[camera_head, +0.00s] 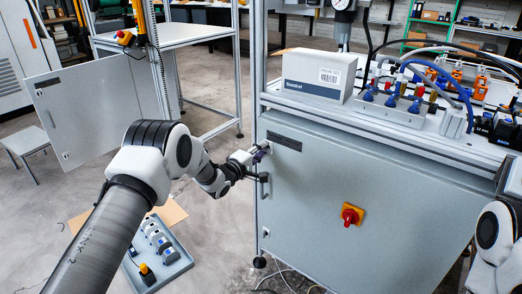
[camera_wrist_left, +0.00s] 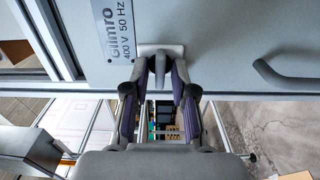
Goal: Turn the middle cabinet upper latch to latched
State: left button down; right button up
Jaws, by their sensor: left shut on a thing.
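The middle cabinet (camera_head: 345,235) is a grey box with a closed door. Its upper latch (camera_wrist_left: 160,66) is a small grey knob on a pale base plate, near the door's upper left edge. My left gripper (camera_head: 262,152) is at that corner of the door. In the left wrist view its fingers (camera_wrist_left: 160,80) are closed on the latch, one on each side. In the head view the gripper mostly hides the latch. My right gripper is out of view; only part of my right arm shows at the right edge.
A door handle (camera_head: 264,188) sits just below the latch; it also shows in the left wrist view (camera_wrist_left: 285,80). A red rotary switch (camera_head: 350,215) is lower on the door.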

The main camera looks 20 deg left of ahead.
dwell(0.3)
pick_arm(q)
jog(key=c, duration=1.2)
grip_release()
jog(key=shift+c, duration=0.2)
jog(key=v, duration=1.2)
